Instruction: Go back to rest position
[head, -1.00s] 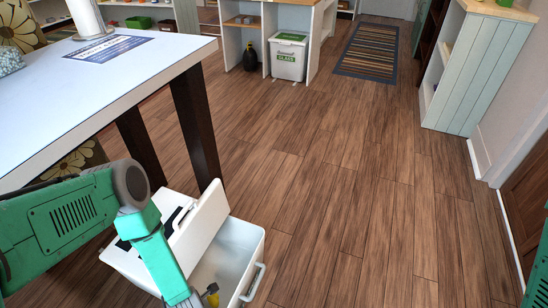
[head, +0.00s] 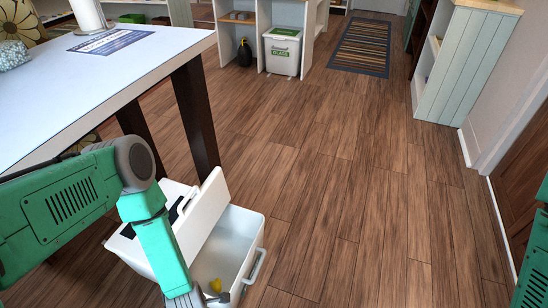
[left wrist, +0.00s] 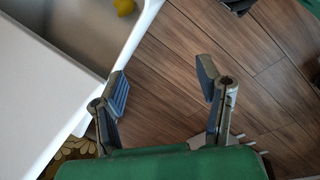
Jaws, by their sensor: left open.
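My left gripper (left wrist: 163,84) is open in the left wrist view, with nothing between its fingers and wood floor beyond them. In the head view its arm comes down from the left, and the left gripper (head: 200,299) shows only partly at the bottom edge, by the open white bin (head: 241,240). The bin stands on the floor with its lid (head: 200,220) tilted up. A small yellow object (head: 215,285) lies inside; it also shows in the left wrist view (left wrist: 124,6), apart from the fingers. My right gripper is out of view; only green arm parts show at the right edge.
A white table (head: 90,95) with dark legs stands at the left, close above my left arm. A closed bin (head: 282,51) and a striped rug (head: 366,46) are at the back. A pale cabinet (head: 462,65) stands at the right. The middle floor is clear.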

